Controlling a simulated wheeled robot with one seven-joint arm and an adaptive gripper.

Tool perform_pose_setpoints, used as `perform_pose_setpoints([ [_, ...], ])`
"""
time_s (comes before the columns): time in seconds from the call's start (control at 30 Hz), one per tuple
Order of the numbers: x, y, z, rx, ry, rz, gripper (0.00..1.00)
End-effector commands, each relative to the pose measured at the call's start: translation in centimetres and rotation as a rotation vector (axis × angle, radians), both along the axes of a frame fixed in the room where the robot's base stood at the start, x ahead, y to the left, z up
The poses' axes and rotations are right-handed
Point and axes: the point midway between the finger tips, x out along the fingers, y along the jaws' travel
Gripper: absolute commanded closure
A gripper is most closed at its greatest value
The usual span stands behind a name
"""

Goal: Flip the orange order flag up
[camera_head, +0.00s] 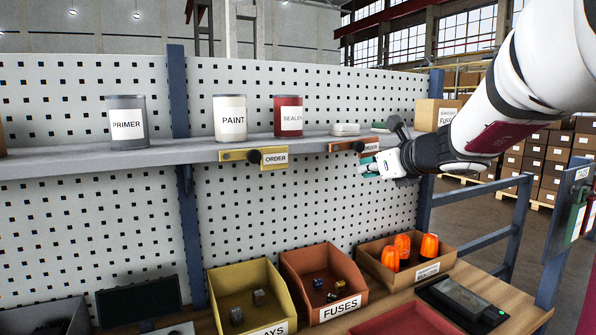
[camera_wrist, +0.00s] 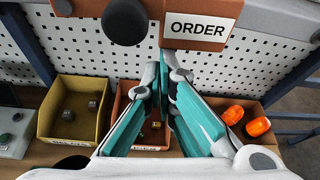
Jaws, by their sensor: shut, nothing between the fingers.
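The orange order flag (camera_head: 340,147) is a flat orange-brown plate with a black round knob on the shelf's front edge, right of the middle. It lies level along the edge, its right part mostly behind my gripper (camera_head: 369,168). In the wrist view the flag (camera_wrist: 180,43) fills the top, with a white ORDER label and the dark knob at its left. My gripper (camera_wrist: 163,68) is shut and empty, its teal fingers together. Its tips are just below the flag in the wrist view; I cannot tell whether they touch it.
A yellow order flag (camera_head: 235,155) is on the same shelf edge (camera_head: 190,155), to the left. Primer, paint and sealer cans stand on the shelf. Below are a yellow bin (camera_head: 265,318), an orange fuses bin (camera_head: 300,295) and a box of orange beacons (camera_head: 383,272). Pegboard (camera_head: 90,215) stands behind.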

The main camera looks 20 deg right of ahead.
Motion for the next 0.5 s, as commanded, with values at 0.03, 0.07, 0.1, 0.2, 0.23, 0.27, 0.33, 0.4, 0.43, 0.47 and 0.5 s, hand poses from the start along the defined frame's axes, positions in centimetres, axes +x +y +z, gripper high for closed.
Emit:
perform_pose_setpoints([
  [0.03, 0.1, 0.0, 0.1, -0.022, -0.003, 0.002, 1.00],
  [0.07, 0.1, -0.1, 0.2, -0.037, -0.003, 0.001, 1.00],
  [0.1, 0.2, -0.2, 0.4, -0.057, -0.005, 0.001, 1.00],
  [0.2, 0.2, -0.4, 0.8, -0.122, -0.007, 0.002, 1.00],
  [0.23, 0.2, -0.4, 1.0, -0.144, -0.009, 0.002, 1.00],
  [0.27, 0.2, -0.5, 1.2, -0.169, -0.010, 0.001, 1.00],
  [0.33, 0.3, -0.7, 1.6, -0.234, -0.012, 0.002, 1.00],
  [0.4, 0.3, -0.9, 2.2, -0.303, -0.015, 0.001, 1.00],
  [0.43, 0.3, -0.9, 2.4, -0.330, -0.016, 0.001, 1.00],
  [0.47, 0.3, -1.0, 2.6, -0.360, -0.016, 0.003, 1.00],
  [0.5, 0.3, -1.1, 2.9, -0.397, -0.018, 0.001, 1.00],
])
